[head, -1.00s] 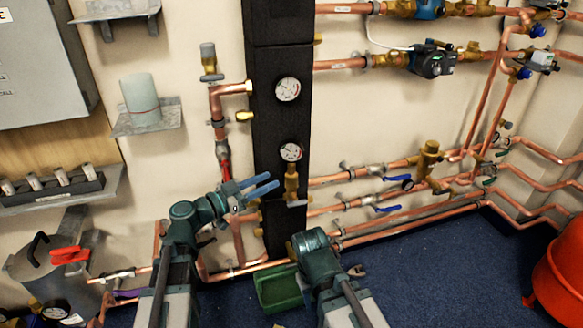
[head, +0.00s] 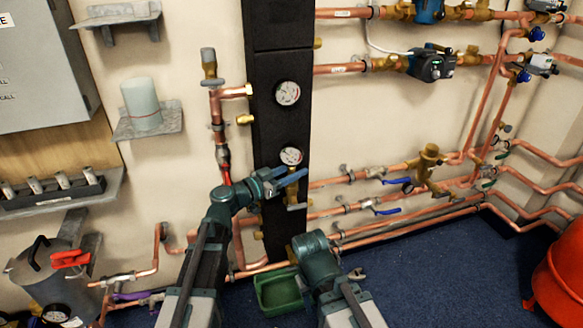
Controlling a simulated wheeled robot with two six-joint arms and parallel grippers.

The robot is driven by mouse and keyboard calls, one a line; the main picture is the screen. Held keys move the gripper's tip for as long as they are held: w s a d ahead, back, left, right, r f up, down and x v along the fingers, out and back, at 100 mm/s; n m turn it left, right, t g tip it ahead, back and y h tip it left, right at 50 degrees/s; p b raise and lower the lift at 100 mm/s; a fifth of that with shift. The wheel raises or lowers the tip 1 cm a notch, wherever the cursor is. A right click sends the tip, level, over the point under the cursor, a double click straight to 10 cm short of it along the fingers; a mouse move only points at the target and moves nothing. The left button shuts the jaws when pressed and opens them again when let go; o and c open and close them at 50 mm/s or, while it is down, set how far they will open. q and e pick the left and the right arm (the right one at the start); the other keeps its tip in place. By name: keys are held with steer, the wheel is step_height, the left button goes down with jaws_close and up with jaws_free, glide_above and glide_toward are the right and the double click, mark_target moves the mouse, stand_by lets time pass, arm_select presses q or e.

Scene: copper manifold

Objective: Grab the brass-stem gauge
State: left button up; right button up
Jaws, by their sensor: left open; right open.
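The brass-stem gauge is the lower round white dial (head: 291,156) on the black column, with its brass fitting running down below it. The middle of that stem is partly hidden behind my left gripper (head: 292,178). The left gripper's blue fingers are open, point right and lie across the stem in the head view. How far they are from it in depth I cannot tell. My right gripper (head: 316,246) is low in front of the column base.
A second dial (head: 288,92) sits higher on the black column (head: 280,55). Copper pipes with blue-handled valves (head: 388,211) run right of it. A red-handled vertical pipe (head: 225,165) stands left. A green bin (head: 280,290) is on the blue floor, an orange bucket (head: 560,275) at right.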

arm_select(q)
steer(key=shift+x, duration=1)
jaws_close()
stand_by(0.6)
